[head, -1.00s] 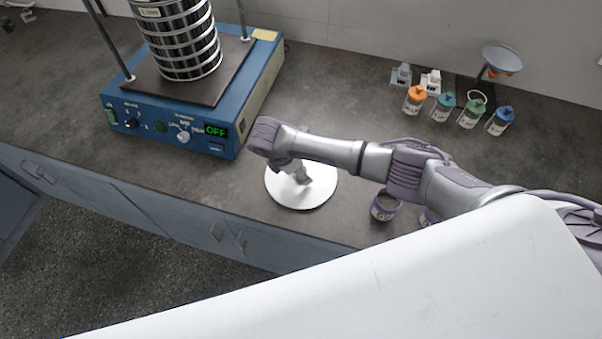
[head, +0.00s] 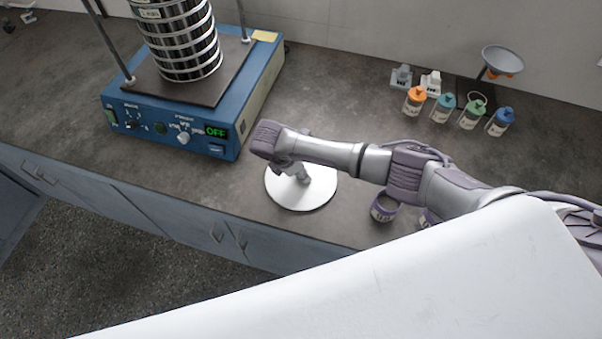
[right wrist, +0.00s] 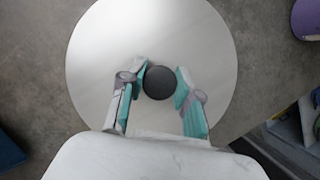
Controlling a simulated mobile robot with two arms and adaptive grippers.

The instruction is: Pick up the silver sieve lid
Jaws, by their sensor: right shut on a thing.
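The silver sieve lid (head: 313,199) is a flat round disc on the dark worktop near its front edge. In the right wrist view the lid (right wrist: 205,45) fills the middle, with a round black knob (right wrist: 158,82) at its centre. My right gripper (head: 303,179) points down over the lid. In the right wrist view its two teal-padded fingers (right wrist: 161,76) are shut on the knob from either side. In the head view my gripper and arm hide the knob. The lid appears to lie flat on the worktop. My left gripper is not in view.
A blue sieve shaker (head: 170,131) with a sieve stack (head: 178,42) stands to the left, its display reading OFF. A purple-rimmed jar (head: 384,207) stands right of the lid, under my arm. Several capped bottles (head: 443,108) and a dish on a stand (head: 502,60) are at the back right.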

